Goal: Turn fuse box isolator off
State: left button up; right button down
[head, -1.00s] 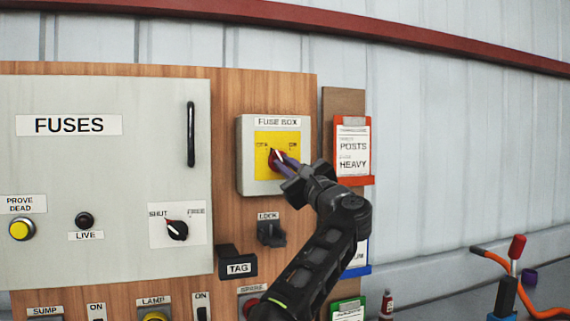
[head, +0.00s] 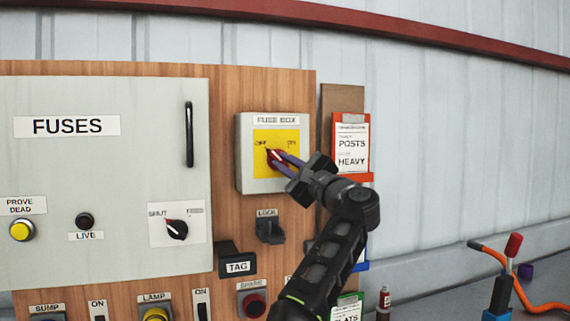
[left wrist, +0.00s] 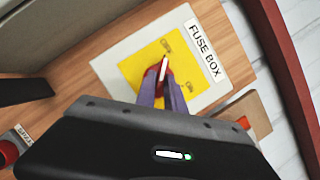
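The fuse box (head: 244,160) is a grey box with a yellow plate on the wooden board. Its red isolator knob (head: 273,158) sits on the plate between an OFF label at left and an ON label at right. The knob's white mark points up and left, toward OFF; in the left wrist view the knob (left wrist: 161,70) also points toward OFF. My left gripper (head: 281,161) has its two purple fingers on either side of the knob, closed on it. The fingers (left wrist: 162,88) hide part of the knob's lower side. My right gripper is not in view.
Left of it is the grey FUSES cabinet (head: 100,185) with a black handle. Below are a LOCK switch (head: 270,232) and a black TAG holder (head: 237,265). Clipboards (head: 350,148) hang at right. The wall further right is clear.

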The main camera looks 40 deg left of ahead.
pick_arm(q)
jog(key=o, duration=0.4)
jog(key=shift+c, duration=0.2)
jog(key=shift+s+d+f+b, duration=0.1)
jog(key=shift+d+f+b, duration=0.05)
jog(key=shift+d+b, duration=0.2)
jog(key=b+v, duration=0.4)
jog(key=v, duration=0.3)
